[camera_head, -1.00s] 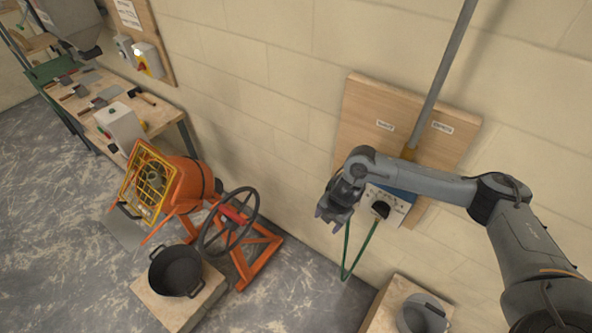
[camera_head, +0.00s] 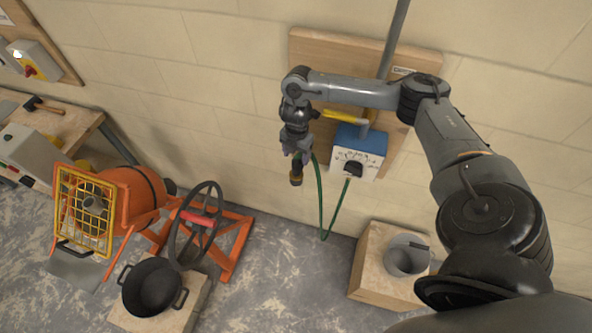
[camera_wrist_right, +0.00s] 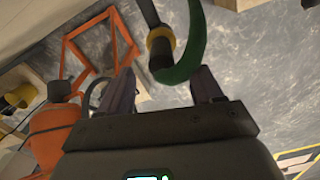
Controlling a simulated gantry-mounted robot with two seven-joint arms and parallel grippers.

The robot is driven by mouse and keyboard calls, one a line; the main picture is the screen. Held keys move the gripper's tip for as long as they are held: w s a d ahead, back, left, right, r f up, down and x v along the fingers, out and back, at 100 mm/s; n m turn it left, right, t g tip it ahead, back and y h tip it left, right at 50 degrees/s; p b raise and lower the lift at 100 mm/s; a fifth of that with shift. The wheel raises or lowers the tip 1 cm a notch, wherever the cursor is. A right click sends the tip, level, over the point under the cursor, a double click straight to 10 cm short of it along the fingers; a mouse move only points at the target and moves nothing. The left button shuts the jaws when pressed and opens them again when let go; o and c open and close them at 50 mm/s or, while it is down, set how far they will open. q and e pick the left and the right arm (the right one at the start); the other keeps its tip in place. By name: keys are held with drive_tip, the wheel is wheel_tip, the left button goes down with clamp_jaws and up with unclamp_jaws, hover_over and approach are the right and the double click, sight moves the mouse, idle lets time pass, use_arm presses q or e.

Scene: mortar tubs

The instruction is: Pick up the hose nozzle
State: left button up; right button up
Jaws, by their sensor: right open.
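The hose nozzle (camera_head: 296,176) is small and dark with a yellow band. It hangs just below my right gripper (camera_head: 298,154), beside the wall panel. In the right wrist view the nozzle (camera_wrist_right: 160,50) shows a dark end, a yellow collar and the green hose curving beside it. There my right gripper (camera_wrist_right: 163,86) has its two fingers spread apart. The nozzle appears in the gap between them, toward the tips, with no finger visibly touching it. My left gripper is not in view.
A green hose (camera_head: 321,200) loops down from the blue-topped water box (camera_head: 360,150) on a wooden board. A grey bucket (camera_head: 405,258) stands on a block below. Left are a black tub (camera_head: 150,287) and an orange mixer (camera_head: 130,195) with a handwheel.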

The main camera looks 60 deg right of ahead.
sight(296, 164)
drive_tip(key=shift+f, duration=0.45)
wheel_tip(296, 164, down, 3)
drive_tip(key=shift+s+a+f+p, duration=0.1)
drive_tip(key=shift+a+f+p, duration=0.05)
drive_tip(key=shift+p, duration=0.55)
drive_tip(key=shift+f, duration=0.55)
drive_tip(key=shift+c, duration=0.3)
clamp_jaws()
